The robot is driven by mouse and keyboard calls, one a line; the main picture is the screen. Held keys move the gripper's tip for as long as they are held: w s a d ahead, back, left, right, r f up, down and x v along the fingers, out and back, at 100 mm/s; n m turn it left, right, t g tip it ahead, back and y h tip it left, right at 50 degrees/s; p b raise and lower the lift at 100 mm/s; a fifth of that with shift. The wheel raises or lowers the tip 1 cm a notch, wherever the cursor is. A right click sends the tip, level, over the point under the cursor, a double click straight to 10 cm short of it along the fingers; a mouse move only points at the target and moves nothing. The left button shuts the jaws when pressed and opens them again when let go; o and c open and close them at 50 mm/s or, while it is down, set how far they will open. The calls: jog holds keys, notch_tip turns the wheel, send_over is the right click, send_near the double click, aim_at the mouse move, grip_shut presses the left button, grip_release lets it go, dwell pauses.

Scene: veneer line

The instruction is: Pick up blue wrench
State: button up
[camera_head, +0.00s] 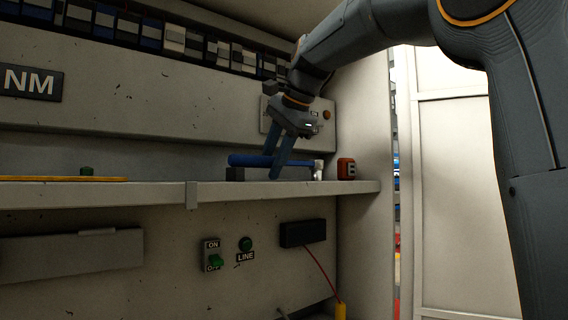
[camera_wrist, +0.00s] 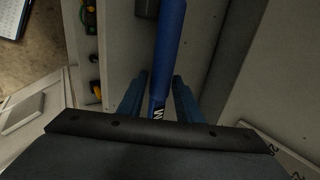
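The blue wrench (camera_head: 246,160) lies level along the shelf, its left part on a small dark block (camera_head: 235,174). In the wrist view the wrench (camera_wrist: 169,35) runs from the top edge down between my two blue fingers, with a gap on each side. White lettering shows on its near end. My gripper (camera_wrist: 160,78) is open there.
The shelf (camera_head: 100,193) backs onto a panel. A yellow strip (camera_head: 62,179) lies far left. The shelf between is mostly clear.

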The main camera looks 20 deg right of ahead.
jog(key=shift+f, duration=0.1)
jog(key=shift+c, duration=0.3)
grip_shut()
